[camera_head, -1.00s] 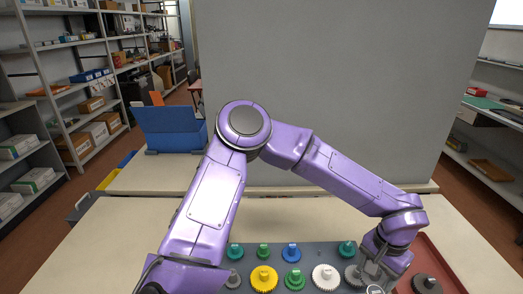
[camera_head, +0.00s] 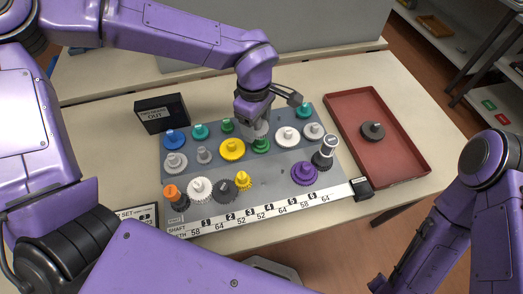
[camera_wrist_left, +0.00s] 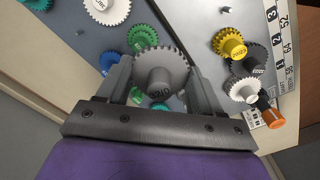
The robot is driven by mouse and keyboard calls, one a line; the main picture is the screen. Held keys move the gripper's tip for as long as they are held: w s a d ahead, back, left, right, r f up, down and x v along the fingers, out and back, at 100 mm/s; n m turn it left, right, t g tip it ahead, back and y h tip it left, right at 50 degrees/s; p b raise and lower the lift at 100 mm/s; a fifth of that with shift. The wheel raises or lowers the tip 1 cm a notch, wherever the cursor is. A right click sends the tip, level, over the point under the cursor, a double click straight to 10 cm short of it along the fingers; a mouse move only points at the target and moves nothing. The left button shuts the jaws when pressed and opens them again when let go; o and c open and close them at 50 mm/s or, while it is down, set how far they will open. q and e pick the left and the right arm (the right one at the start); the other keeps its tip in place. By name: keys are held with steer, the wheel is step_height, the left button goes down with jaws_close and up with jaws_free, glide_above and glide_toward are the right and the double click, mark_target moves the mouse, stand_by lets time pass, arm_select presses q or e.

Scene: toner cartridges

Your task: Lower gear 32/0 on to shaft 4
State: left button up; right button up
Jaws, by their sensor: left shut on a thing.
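My left gripper (camera_head: 257,128) is shut on a grey toothed gear, gear 32/0 (camera_wrist_left: 160,72). The number strip (camera_head: 268,208) along the board's front edge marks the shaft places. Bare pins show in the left wrist view, one beside the yellow gear (camera_wrist_left: 229,44); I cannot tell which is shaft 4. My right gripper is out of view.
More gears stand behind. A red tray (camera_head: 408,160) holds one dark gear (camera_head: 373,130). A black box (camera_head: 162,113) stands at the back left.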

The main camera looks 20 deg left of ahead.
arm_select(q)
steer(key=s+d+r+n, duration=0.2)
steer(key=s+d+n, duration=0.15)
steer(key=n, duration=1.05)
steer(key=n+p, duration=0.2)
steer(key=n, duration=1.7)
glide_toward(262, 182)
step_height(262, 182, down, 2)
steer(key=b, duration=0.4)
steer(key=shift+d, duration=0.2)
steer(key=shift+f+b, duration=0.1)
steer(key=shift+b, duration=0.2)
steer(key=shift+f+b, duration=1.6)
steer(key=shift+f, duration=0.15)
steer(key=shift+f+b, duration=1.2)
steer(key=shift+f, duration=0.1)
